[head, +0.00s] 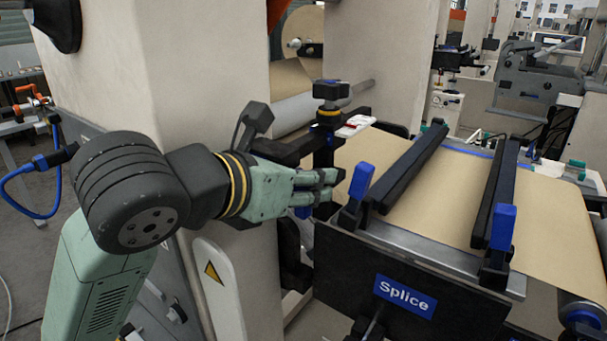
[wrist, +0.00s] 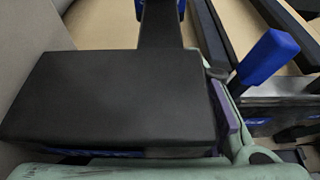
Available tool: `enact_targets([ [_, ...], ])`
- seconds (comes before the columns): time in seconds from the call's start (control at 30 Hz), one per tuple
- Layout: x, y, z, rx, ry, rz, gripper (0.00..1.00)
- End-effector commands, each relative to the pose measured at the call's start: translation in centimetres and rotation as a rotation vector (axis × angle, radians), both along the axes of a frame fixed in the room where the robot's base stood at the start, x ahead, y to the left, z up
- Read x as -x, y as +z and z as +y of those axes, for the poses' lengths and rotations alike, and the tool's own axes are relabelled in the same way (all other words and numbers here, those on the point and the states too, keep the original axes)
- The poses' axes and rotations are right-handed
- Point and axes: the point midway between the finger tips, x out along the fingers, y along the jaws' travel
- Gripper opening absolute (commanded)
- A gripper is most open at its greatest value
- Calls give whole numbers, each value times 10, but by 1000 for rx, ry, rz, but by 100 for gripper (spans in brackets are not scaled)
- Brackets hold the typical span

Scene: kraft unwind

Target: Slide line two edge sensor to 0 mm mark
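A black post-mounted unit with a top knob (head: 330,92) and a yellow ring stands on a dark bar at the web's near left edge; I take it for the edge sensor assembly. A white and red label plate (head: 354,125) lies beside it. My gripper (head: 326,187) is just below this unit, fingers pointing right. In the wrist view a large black block (wrist: 110,98) fills the left, close to the camera. A green finger with a purple pad (wrist: 226,118) stands at its right side.
The splice table (head: 345,262) with its blue "Splice" sign is right of my gripper. Two black clamp bars with blue handles (head: 361,180) (head: 503,227) cross the brown web (head: 440,190). A pale machine column (head: 180,75) stands behind my arm.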

Motion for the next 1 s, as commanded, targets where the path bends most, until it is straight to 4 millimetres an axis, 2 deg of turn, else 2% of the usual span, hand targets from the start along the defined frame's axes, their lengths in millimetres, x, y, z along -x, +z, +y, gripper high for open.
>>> enact_targets([
  [0.17,0,0,0,0,0,0,37],
  [0.73,0,0,0,0,0,0,0],
  [1.0,0,0,0,0,0,0,0],
])
